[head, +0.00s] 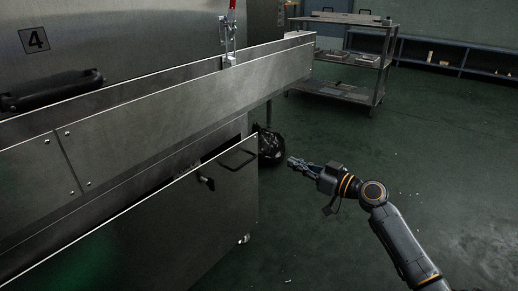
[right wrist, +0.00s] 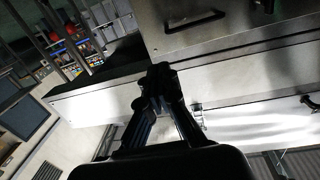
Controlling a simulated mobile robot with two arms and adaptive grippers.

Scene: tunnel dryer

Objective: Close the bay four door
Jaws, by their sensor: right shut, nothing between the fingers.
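A number 4 plate (head: 34,40) is on the steel machine wall at the upper left of the head view. Below the long side rail, a flat steel door panel (head: 150,225) stands out from the machine body, with a dark gap behind its top edge. It has a black bar handle (head: 238,160) and a small black latch (head: 206,183) near its right edge. My right gripper (head: 291,162) is shut and empty, right of the panel's free edge, apart from it. Its closed fingers show in the right wrist view (right wrist: 160,75). My left gripper is not in view.
A red-handled toggle clamp (head: 230,40) stands on the rail (head: 180,90). A black bag (head: 271,147) lies on the floor behind the panel's edge. A steel cart (head: 345,58) and a low blue shelf (head: 460,58) are at the back. Green floor at right is mostly clear.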

